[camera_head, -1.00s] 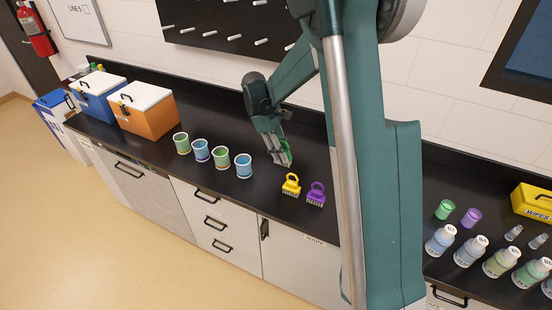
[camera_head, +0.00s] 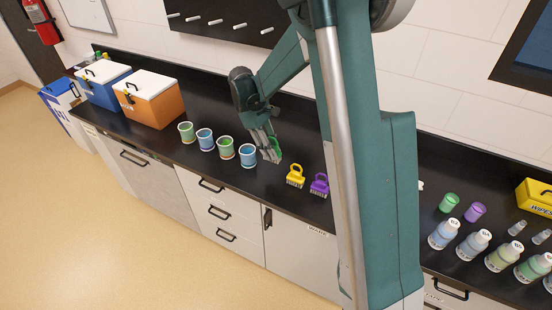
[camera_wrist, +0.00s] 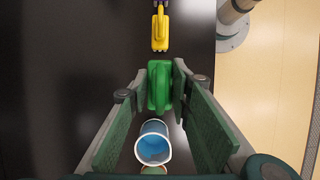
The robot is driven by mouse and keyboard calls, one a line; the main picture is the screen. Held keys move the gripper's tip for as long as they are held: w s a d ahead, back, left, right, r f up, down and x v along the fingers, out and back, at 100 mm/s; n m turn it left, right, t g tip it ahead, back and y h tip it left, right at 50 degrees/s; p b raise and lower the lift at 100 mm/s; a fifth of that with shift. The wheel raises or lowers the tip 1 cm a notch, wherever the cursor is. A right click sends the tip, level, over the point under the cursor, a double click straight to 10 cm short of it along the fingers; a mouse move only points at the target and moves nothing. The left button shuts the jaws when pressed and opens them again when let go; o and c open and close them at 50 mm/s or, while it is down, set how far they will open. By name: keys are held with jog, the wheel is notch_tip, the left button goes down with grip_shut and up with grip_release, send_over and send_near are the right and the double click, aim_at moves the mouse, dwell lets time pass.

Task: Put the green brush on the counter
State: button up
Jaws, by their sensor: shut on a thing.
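The green brush (camera_wrist: 160,84) is between the pads of my gripper (camera_wrist: 160,95) in the wrist view, and my gripper is shut on it. In the head view the green brush (camera_head: 273,150) shows at the end of my gripper (camera_head: 270,151), over the black counter (camera_head: 262,192), between the right-hand blue cup and the yellow brush. The head view does not clearly show whether the brush touches the counter; its lower part is partly hidden by the fingers.
A yellow brush (camera_head: 295,176) and a purple brush (camera_head: 319,185) stand to the right. A blue cup (camera_head: 248,155) is close on the left, in a row with several cups. Orange (camera_head: 151,103) and blue boxes stand farther left. Bottles are at right.

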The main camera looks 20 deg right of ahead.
jog(key=shift+f, duration=2.75)
jog(key=shift+f, duration=0.1)
jog(key=shift+f, duration=1.8)
jog(key=shift+f, duration=0.15)
jog(key=o, duration=0.9)
jog(key=shift+r, duration=0.25)
jog(key=v, duration=1.2)
